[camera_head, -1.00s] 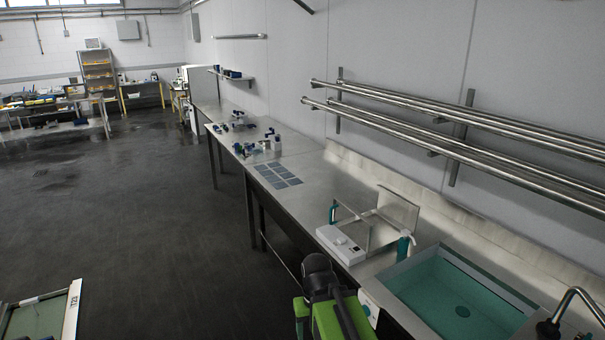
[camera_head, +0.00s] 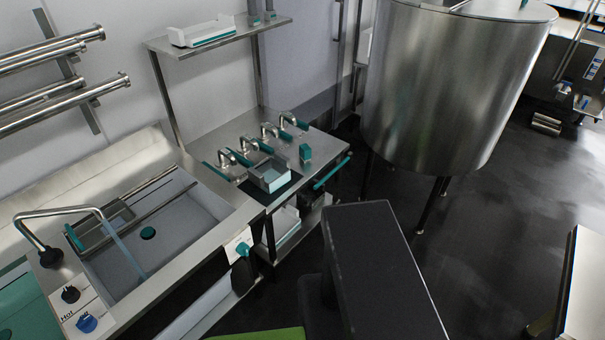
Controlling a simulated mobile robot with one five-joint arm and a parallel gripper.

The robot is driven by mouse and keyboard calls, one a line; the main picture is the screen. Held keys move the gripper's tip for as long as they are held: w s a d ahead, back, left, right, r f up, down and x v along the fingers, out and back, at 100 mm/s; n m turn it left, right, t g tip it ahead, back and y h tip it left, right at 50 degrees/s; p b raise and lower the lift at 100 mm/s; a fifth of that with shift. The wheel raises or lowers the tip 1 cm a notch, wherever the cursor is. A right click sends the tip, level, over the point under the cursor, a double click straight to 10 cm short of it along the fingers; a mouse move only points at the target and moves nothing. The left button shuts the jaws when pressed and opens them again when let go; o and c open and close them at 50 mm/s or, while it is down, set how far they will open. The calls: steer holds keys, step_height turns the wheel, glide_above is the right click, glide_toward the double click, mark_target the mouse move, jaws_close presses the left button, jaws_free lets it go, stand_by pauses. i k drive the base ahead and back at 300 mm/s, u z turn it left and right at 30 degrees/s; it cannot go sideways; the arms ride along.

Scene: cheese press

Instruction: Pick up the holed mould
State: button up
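I cannot pick out a mould with visible holes for certain. A small square open box (camera_head: 270,177), grey with a teal edge, sits on a dark mat on the steel bench (camera_head: 325,150). A white tray (camera_head: 200,33) with a teal stripe lies on the upper shelf. Another white tray (camera_head: 288,226) lies on the shelf under the bench. Any holes in these are too small to see. My gripper is not in view; only dark and green parts of my own body show at the bottom.
A sink (camera_head: 150,235) with a curved tap (camera_head: 62,212) is at the left. Several bent taps with teal handles line the bench's back. A large steel vat (camera_head: 455,85) stands on legs at the right. Dark floor (camera_head: 480,230) is open below it.

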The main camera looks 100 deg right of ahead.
mark_target(271, 174)
steer(key=u, duration=0.25)
steer(key=k, duration=0.15)
steer(key=z, duration=3.45)
steer(key=k, duration=1.05)
steer(key=u, duration=0.15)
steer(key=i, duration=0.9)
steer(key=z, duration=1.15)
